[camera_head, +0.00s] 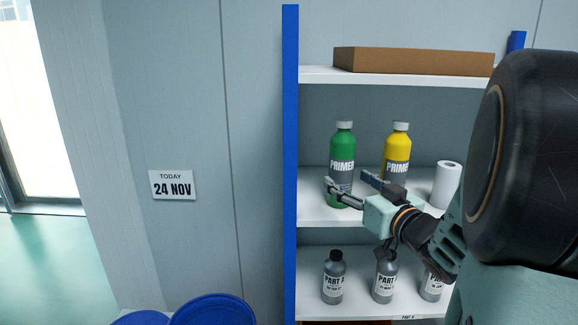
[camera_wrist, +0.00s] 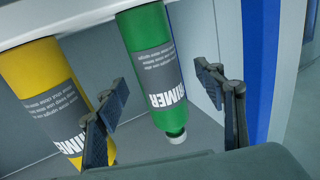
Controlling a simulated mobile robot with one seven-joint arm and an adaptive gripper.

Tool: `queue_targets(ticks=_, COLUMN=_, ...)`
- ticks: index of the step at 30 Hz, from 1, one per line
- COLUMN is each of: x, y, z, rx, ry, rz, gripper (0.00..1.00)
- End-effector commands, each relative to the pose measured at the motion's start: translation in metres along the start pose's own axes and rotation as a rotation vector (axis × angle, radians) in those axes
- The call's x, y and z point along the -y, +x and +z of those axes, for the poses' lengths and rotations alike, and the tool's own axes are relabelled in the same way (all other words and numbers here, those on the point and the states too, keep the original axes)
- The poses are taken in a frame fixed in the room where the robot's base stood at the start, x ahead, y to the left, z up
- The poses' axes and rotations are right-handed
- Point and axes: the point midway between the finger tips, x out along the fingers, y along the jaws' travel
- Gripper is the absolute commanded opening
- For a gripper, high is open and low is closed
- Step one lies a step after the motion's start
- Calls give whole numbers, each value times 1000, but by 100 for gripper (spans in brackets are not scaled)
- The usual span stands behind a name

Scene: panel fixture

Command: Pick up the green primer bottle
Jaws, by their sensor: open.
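The green primer bottle (camera_head: 342,147), with a white cap and a grey label, stands upright on the middle shelf (camera_head: 315,208). In the wrist view, where the scene appears upside down, the green bottle (camera_wrist: 152,62) shows between the two spread fingers of my gripper (camera_wrist: 161,80). I see no clear contact between fingers and bottle. The yellow primer bottle (camera_head: 399,140) stands to the right on the same shelf; my gripper partly hides its lower part.
A white roll (camera_head: 447,182) stands right of the yellow bottle. Several grey bottles (camera_head: 334,278) stand on the shelf below. A brown box (camera_head: 410,60) lies on the top shelf. A blue post (camera_head: 291,160) bounds the rack's left side. A dated sign (camera_head: 173,185) hangs on the wall.

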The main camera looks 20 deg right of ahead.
Motion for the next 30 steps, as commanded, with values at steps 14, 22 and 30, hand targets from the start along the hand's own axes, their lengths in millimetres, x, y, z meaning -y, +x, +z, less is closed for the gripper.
queue_targets(ticks=14, x=-3, y=49, z=-3, rx=0, ry=0, rz=0, gripper=63)
queue_targets(ticks=22, x=-3, y=48, z=-3, rx=0, ry=0, rz=1, gripper=49)
queue_targets(ticks=30, x=-4, y=48, z=-3, rx=0, ry=0, rz=1, gripper=19)
